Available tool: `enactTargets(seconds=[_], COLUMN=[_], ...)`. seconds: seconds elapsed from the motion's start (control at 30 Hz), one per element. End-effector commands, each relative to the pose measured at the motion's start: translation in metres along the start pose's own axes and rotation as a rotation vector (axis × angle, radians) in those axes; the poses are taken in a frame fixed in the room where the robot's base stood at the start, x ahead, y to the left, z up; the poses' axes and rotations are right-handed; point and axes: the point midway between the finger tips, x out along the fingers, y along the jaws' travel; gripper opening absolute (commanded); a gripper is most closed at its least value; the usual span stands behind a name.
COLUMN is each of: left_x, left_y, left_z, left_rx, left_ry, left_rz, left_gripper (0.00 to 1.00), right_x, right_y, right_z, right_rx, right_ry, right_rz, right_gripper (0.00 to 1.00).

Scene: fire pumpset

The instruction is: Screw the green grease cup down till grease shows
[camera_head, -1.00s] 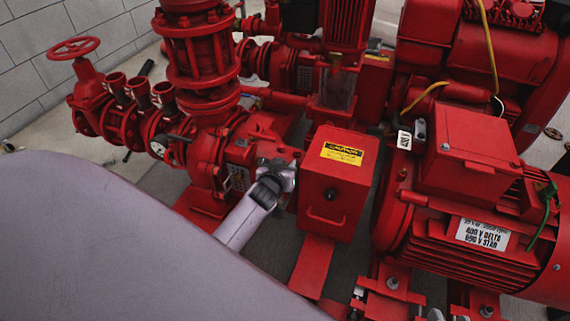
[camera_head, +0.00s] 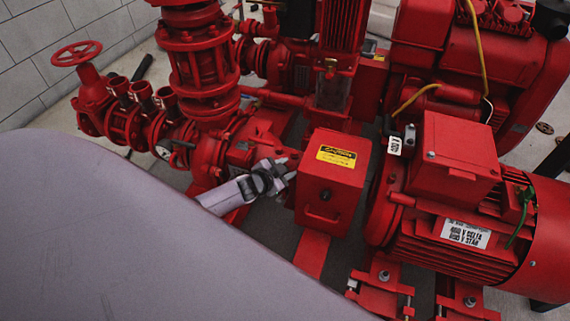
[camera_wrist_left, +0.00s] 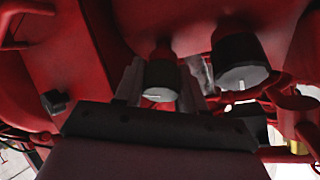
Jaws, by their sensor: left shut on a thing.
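My left gripper (camera_head: 287,168) reaches in between the red pump casing and the red box with the yellow caution label. In the left wrist view its fingers (camera_wrist_left: 160,90) are shut around a short dark cylindrical cup (camera_wrist_left: 161,80) with a small pale mark on its end. A second, similar dark cup (camera_wrist_left: 242,62) hangs to the right, apart from the fingers. Both cups are shaded, and I cannot clearly tell a green colour on either. No grease can be made out. In the head view the cups are hidden. My right gripper is not in view.
The red caution box (camera_head: 328,190) stands close to the right of the gripper. The red motor (camera_head: 465,225) is farther right. Red pipework and a handwheel (camera_head: 76,53) are at the left. A large pale grey part of mine fills the lower left.

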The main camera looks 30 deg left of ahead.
Motion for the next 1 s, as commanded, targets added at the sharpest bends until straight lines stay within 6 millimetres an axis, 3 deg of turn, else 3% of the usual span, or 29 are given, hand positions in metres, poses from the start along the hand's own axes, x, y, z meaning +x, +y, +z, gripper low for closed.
enactTargets(seconds=[0.4, 0.97, 1.0], left_x=[0.0000, 0.0004, 0.0005], left_y=[0.0000, 0.0014, 0.0014], left_z=[-0.0006, -0.0003, -0.0003], left_rx=[0.188, 0.215, 0.215], left_ry=[0.000, 0.000, 0.000], left_rz=[0.077, 0.089, 0.089], left_gripper=[0.09, 0.09, 0.43], right_x=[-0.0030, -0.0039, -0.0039], right_y=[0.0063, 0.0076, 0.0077], right_z=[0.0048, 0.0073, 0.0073], right_rx=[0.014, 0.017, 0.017], right_ry=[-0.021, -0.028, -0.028], right_rz=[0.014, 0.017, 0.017], right_gripper=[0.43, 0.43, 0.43])
